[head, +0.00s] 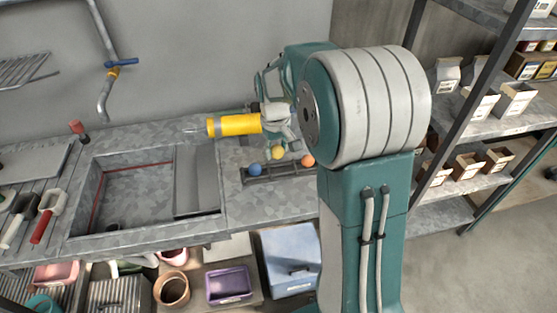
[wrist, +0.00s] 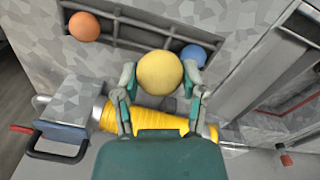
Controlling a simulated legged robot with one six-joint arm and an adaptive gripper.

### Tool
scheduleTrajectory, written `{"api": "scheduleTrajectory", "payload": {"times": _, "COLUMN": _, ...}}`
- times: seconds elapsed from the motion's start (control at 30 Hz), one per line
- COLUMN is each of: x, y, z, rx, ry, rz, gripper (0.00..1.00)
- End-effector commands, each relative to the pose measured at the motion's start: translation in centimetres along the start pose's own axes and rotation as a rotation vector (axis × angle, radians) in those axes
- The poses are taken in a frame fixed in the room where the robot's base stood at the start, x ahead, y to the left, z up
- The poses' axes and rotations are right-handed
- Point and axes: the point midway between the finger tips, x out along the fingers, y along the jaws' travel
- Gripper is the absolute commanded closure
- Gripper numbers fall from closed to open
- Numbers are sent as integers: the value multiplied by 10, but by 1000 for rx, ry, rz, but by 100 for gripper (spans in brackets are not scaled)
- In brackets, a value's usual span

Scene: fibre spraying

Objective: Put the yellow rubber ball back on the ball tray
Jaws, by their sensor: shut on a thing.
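The yellow rubber ball (wrist: 160,73) is between the fingertips of my gripper (wrist: 160,80), which is shut on it. In the head view the yellow ball (head: 277,153) shows just below my gripper, over the middle of the tray. The dark ball tray (head: 275,175) lies on the grey counter, and it also shows in the wrist view (wrist: 122,32). A blue ball (head: 255,169) sits at its left end and an orange ball (head: 308,160) at its right end. I cannot tell whether the yellow ball touches the tray.
A yellow cylinder (head: 235,125) with a thin nozzle is left of my gripper; it passes behind the fingers in the wrist view (wrist: 165,122). A sink (head: 135,190) is further left. A shelf with boxes (head: 480,125) stands right.

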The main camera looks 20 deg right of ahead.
Motion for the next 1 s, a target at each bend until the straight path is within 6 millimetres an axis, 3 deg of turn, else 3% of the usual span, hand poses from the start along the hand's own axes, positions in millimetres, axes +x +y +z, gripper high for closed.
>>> {"api": "scheduleTrajectory", "payload": {"times": 0.2, "x": 37, "y": 15, "z": -20, "rx": 1, "ry": -5, "rz": 2, "gripper": 84}}
{"api": "scheduleTrajectory", "payload": {"times": 0.43, "x": 51, "y": 21, "z": -28, "rx": 0, "ry": -4, "rz": 4, "gripper": 84}}
{"api": "scheduleTrajectory", "payload": {"times": 0.63, "x": 80, "y": 23, "z": -28, "rx": 0, "ry": -5, "rz": 1, "gripper": 84}}
{"api": "scheduleTrajectory", "payload": {"times": 0.97, "x": 84, "y": 22, "z": -29, "rx": 0, "ry": -2, "rz": 3, "gripper": 84}}
{"api": "scheduleTrajectory", "payload": {"times": 1.0, "x": 83, "y": 22, "z": -29, "rx": 0, "ry": -2, "rz": 3, "gripper": 28}}
